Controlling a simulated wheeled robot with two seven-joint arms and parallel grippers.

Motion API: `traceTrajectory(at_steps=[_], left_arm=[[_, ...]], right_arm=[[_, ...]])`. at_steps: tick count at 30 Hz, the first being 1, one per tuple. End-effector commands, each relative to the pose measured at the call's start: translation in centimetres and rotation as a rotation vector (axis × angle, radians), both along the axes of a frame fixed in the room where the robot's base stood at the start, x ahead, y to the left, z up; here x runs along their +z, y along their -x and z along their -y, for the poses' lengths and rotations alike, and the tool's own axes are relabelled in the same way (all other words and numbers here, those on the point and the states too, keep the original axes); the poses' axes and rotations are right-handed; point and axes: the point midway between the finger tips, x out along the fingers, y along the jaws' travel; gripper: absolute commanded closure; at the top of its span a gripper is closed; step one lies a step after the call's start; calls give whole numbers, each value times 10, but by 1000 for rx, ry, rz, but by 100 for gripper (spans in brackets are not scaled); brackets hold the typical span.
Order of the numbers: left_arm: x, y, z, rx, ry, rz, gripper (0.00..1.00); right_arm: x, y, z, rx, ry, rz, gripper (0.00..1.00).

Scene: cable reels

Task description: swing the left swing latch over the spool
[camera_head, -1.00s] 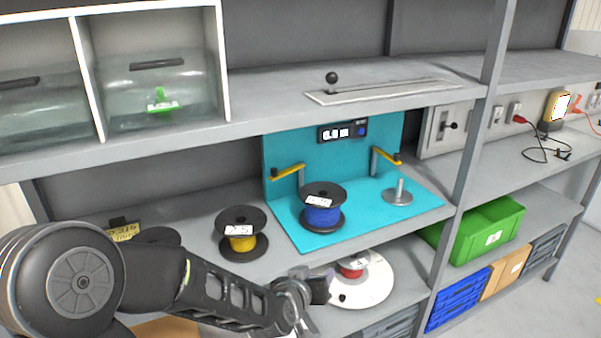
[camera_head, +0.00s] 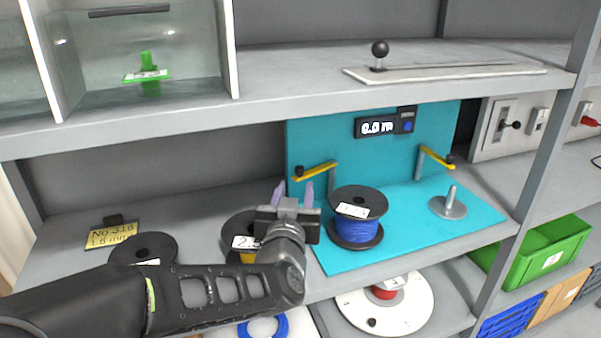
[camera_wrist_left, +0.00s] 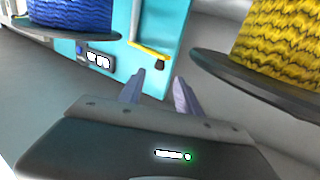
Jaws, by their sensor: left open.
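The left swing latch (camera_head: 318,171) is a yellow arm with a dark knob, on a grey post at the left of the teal station. It points left, away from the blue spool (camera_head: 352,240). It also shows in the left wrist view (camera_wrist_left: 150,52). The blue spool stands upright on the teal base, its black top flange level. My left gripper (camera_head: 292,192) is open and empty, fingers pointing up, just left of and below the latch knob; contact is not visible. In the left wrist view its fingers (camera_wrist_left: 158,88) stand apart, short of the latch. My right gripper is not in view.
A yellow spool (camera_head: 247,257) is partly hidden behind my left gripper and shows close in the wrist view (camera_wrist_left: 280,45). A right latch (camera_head: 437,157) and a bare spindle (camera_head: 450,207) stand right of the blue spool. The upper shelf (camera_head: 290,80) overhangs the station.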

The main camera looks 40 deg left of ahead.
Motion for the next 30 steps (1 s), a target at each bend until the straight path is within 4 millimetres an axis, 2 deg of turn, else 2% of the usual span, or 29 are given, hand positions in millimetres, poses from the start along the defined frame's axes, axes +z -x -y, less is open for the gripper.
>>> traceTrajectory(at_steps=[11, 24, 30], left_arm=[[1, -4, -2, -1, 2, -2, 59], [0, -56, -32, -1, 3, -3, 59], [0, -68, -39, -2, 2, -2, 59]], right_arm=[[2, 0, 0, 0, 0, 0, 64], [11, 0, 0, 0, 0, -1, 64], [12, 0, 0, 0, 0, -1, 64]])
